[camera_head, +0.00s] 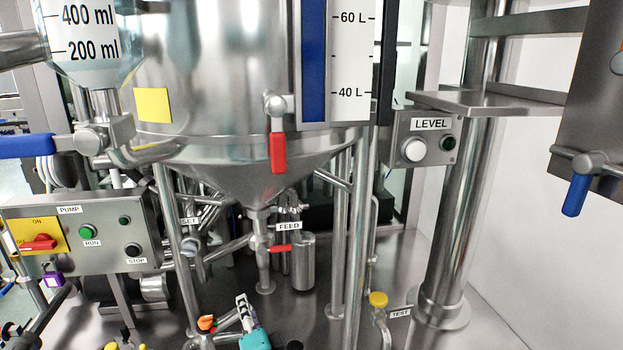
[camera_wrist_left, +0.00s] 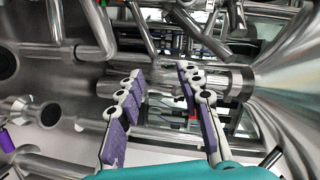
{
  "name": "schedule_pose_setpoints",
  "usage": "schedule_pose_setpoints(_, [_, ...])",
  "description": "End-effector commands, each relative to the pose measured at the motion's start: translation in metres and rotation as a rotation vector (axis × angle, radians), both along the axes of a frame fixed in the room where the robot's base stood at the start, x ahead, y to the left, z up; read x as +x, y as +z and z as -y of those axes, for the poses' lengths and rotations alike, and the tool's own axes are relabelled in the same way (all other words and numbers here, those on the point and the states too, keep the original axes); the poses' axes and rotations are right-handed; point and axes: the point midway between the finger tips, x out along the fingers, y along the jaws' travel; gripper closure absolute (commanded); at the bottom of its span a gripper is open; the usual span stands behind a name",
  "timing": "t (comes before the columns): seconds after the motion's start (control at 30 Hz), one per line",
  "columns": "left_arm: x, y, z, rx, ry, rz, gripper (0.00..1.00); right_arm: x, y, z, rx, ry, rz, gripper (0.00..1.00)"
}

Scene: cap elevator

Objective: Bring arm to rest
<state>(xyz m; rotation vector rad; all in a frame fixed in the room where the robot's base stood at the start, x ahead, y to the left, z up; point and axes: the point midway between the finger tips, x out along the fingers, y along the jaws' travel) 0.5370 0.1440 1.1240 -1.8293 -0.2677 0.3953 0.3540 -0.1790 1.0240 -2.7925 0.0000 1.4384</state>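My left gripper (camera_head: 244,308) shows at the bottom centre of the head view as a small teal body with pale grey fingers. It is low, below the steel funnel tank (camera_head: 255,175). In the left wrist view its two purple-padded fingers (camera_wrist_left: 160,75) stand wide apart, so it is open. No object is clamped between the pads. Steel pipes (camera_wrist_left: 155,105) run behind and around the fingers; how near they are I cannot tell. My right gripper is not in view.
The pump control box (camera_head: 85,235) stands at left and the LEVEL box (camera_head: 425,137) at right. Red valve handles (camera_head: 277,152) and tank legs (camera_head: 340,230) crowd the middle. A thick column (camera_head: 460,200) stands at right. The deck (camera_head: 450,335) at lower right is fairly clear.

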Motion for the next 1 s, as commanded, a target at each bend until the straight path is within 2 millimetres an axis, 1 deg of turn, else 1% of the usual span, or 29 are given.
schedule_pose_setpoints(0.03, [-0.016,-0.012,-0.028,-0.109,0.061,-0.059,0.64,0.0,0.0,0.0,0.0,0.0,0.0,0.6])
schedule_pose_setpoints(0.1, [-0.039,-0.031,-0.052,-0.273,0.13,-0.141,0.64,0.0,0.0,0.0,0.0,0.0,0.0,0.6])
schedule_pose_setpoints(0.17, [-0.061,-0.048,-0.066,-0.416,0.185,-0.206,0.64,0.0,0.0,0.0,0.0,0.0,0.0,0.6])
schedule_pose_setpoints(0.2, [-0.078,-0.059,-0.071,-0.514,0.219,-0.245,0.64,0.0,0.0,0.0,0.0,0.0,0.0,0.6])
schedule_pose_setpoints(0.3, [-0.117,-0.08,-0.073,-0.751,0.288,-0.329,0.64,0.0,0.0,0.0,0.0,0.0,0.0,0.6])
schedule_pose_setpoints(0.4, [-0.148,-0.093,-0.062,-0.957,0.332,-0.388,0.64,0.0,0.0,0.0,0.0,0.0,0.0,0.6])
schedule_pose_setpoints(0.5, [-0.169,-0.099,-0.049,-1.11,0.352,-0.424,0.64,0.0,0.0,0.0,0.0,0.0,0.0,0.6])
schedule_pose_setpoints(0.6, [-0.18,-0.1,-0.039,-1.202,0.36,-0.443,0.64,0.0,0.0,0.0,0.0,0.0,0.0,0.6])
schedule_pose_setpoints(0.67, [-0.183,-0.1,-0.036,-1.229,0.361,-0.449,0.64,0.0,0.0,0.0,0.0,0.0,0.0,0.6])
schedule_pose_setpoints(1.0, [-0.184,-0.1,-0.034,-1.243,0.36,-0.452,0.64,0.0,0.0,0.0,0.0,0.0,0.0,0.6])
